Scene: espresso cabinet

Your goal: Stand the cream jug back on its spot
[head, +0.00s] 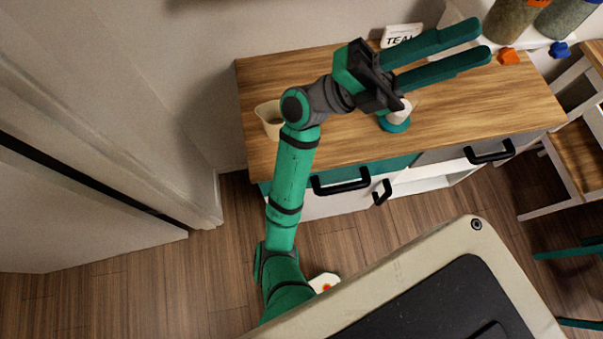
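A cream-coloured jug (268,117) stands at the left end of the wooden cabinet top, partly hidden behind my arm. My gripper (483,43) is above the cabinet top, right of the jug and well apart from it. I cannot tell whether this teal piece is the jug's spot.
The wooden cabinet top (480,100) is clear at its right front. A "TEA" card (401,34) stands at the back. Jars (510,18) and orange and blue pieces are at the back right. Black handles (340,183) stick out in front. A chair stands right.

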